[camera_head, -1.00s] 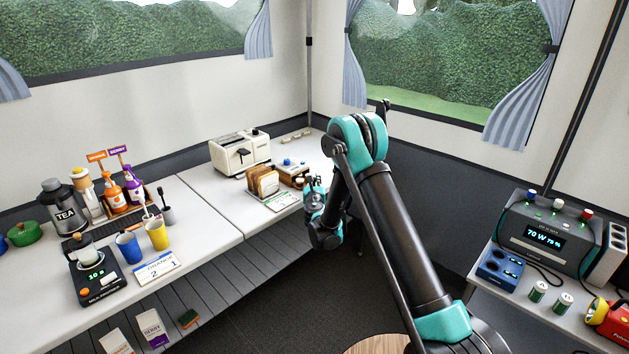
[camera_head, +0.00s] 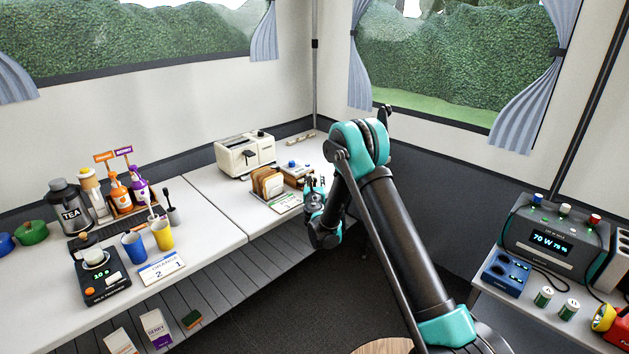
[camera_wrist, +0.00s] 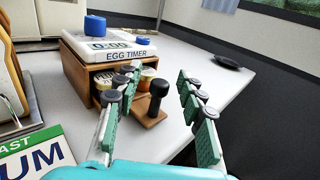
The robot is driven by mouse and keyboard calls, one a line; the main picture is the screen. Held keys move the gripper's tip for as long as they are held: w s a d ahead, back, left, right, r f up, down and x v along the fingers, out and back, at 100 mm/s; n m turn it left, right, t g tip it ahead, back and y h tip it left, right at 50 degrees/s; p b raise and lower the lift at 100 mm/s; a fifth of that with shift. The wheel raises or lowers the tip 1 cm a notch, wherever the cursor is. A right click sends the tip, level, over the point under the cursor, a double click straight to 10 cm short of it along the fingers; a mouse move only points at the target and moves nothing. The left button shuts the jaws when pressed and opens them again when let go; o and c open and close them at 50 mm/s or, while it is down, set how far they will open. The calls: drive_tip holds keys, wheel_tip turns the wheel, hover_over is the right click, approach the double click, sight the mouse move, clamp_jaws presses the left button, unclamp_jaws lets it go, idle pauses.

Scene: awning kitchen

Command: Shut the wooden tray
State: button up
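The wooden tray (camera_wrist: 150,120) is a small drawer that sticks out from the front of a wooden box (camera_wrist: 85,75). A black knob (camera_wrist: 157,95) stands up on its front part. Small round containers (camera_wrist: 149,79) sit inside, partly hidden by my left finger. An egg timer (camera_wrist: 118,46) rests on top of the box. My gripper (camera_wrist: 158,84) is open, and in the wrist view the knob shows between its fingers; contact cannot be told. In the head view my gripper (camera_head: 315,186) is just right of the box (camera_head: 296,176), and the tray is mostly hidden there.
A toaster (camera_head: 244,154), toast slices (camera_head: 268,182) and a toast sign (camera_head: 287,202) stand left of the box. The white counter (camera_wrist: 213,88) right of the tray is mostly clear, with a dark flat object (camera_wrist: 228,62) farther back. Cups and bottles stand farther left.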

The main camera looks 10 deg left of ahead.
drive_tip(key=s, duration=0.6)
drive_tip(key=shift+d, duration=0.35)
drive_tip(key=shift+s+d, duration=0.1)
drive_tip(key=shift+s, duration=0.5)
drive_tip(key=shift+d, duration=0.1)
